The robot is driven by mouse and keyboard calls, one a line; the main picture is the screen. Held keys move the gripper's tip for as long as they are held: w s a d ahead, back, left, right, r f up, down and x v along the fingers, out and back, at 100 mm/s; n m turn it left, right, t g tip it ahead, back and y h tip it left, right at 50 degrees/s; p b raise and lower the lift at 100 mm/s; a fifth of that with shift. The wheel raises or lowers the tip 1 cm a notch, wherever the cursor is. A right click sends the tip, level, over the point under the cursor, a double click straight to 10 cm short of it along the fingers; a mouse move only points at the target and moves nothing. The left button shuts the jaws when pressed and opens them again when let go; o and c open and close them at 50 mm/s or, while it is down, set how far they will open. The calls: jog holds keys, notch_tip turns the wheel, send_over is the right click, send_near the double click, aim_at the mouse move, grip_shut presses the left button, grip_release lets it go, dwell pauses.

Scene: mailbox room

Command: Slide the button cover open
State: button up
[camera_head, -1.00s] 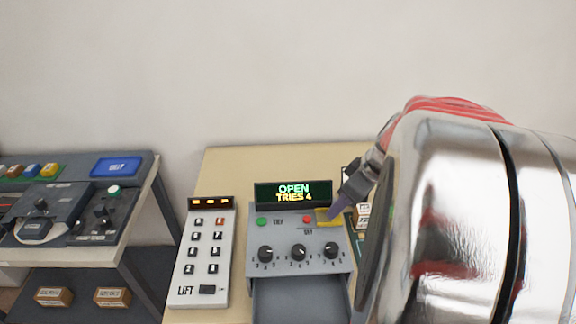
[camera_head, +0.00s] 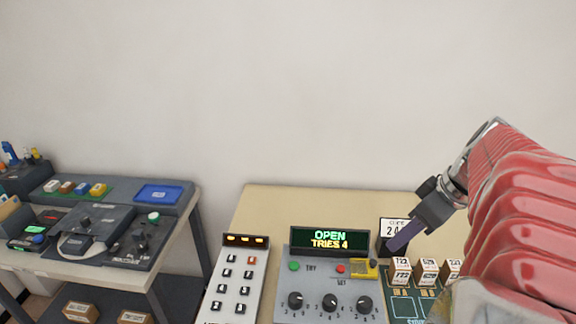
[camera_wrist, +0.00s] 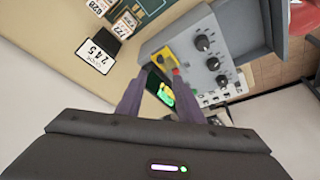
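The yellow button cover (camera_head: 363,270) sits on the grey control box (camera_head: 328,290), just right of the red button (camera_head: 340,268). The red button is uncovered. In the wrist view the yellow cover (camera_wrist: 163,57) and the red button (camera_wrist: 176,71) lie beyond my fingertips. My gripper (camera_head: 391,248) is up and to the right of the cover, apart from it. In the wrist view the two purple fingers of my gripper (camera_wrist: 158,80) are apart with nothing held between them.
The display (camera_head: 330,241) reads OPEN, TRIES 4. A numbered card (camera_head: 394,229) and several small labelled blocks (camera_head: 426,270) stand right of the box. A LIFT keypad (camera_head: 237,280) is to its left. Another console (camera_head: 110,235) stands far left.

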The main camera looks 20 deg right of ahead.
jog(key=shift+v, duration=1.1)
jog(key=w+a+f+g, duration=0.1)
jog(key=w+a, duration=0.2)
jog(key=a, duration=0.3)
jog(key=w+a+f, duration=0.2)
jog(key=a, duration=0.3)
jog(key=s+a+f+m+t+h, duration=0.1)
jog(key=s+a+f+m+t, duration=0.1)
jog(key=a, duration=1.3)
jog(key=shift+s+a+f+m, duration=0.3)
jog(key=shift+s+m, duration=0.2)
jog(key=shift+s, duration=0.2)
jog(key=shift+a, duration=0.15)
